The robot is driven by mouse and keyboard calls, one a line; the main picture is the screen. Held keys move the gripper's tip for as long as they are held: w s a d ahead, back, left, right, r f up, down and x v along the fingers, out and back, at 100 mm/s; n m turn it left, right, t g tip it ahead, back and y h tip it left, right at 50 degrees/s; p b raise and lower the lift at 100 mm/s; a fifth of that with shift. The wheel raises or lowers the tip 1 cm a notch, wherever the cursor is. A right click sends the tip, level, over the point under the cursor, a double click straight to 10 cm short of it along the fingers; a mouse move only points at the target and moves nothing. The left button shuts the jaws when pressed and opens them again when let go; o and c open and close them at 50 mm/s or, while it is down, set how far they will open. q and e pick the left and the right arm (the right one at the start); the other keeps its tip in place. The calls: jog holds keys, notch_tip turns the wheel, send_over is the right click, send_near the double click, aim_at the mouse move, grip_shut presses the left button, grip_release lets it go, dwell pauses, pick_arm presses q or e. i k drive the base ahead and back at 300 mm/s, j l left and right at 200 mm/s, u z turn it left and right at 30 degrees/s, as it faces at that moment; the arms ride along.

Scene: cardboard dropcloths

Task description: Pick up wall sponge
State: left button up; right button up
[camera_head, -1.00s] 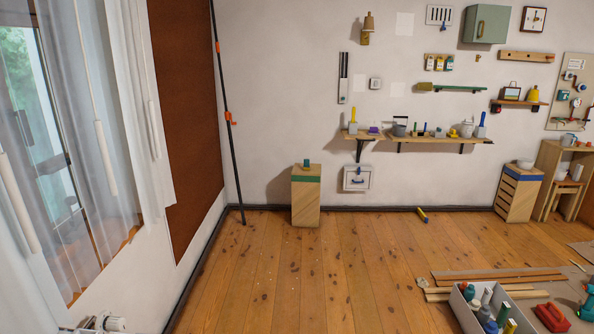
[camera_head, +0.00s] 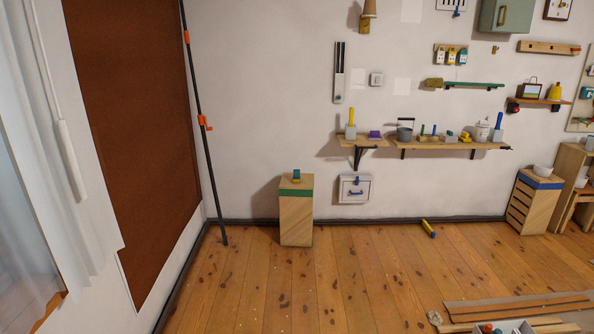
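I cannot tell for sure which item is the wall sponge. A small purple block (camera_head: 375,134) lies on the left wall shelf (camera_head: 352,141), beside a pale block with an upright yellow handle (camera_head: 351,123). A small teal and tan block (camera_head: 296,175) sits on top of a wooden pedestal (camera_head: 296,212) with a green band. A yellowish-brown block (camera_head: 433,83) is at the left end of a green bar (camera_head: 475,85) on the wall. Neither of my grippers is in view.
A longer shelf (camera_head: 455,145) holds a grey pot (camera_head: 405,130) and several tools. A drawer unit (camera_head: 533,200) stands at right. A yellow and blue tool (camera_head: 428,229) lies near the wall. Wood strips (camera_head: 520,306) lie at lower right. The middle floor is clear.

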aim_at(296, 177)
jog(key=i, duration=4)
jog(key=i+z, duration=0.2)
jog(key=i, duration=0.2)
jog(key=i+j+z, duration=0.15)
jog(key=i, duration=0.3)
jog(key=i+j+z, duration=0.2)
jog(key=i, duration=0.2)
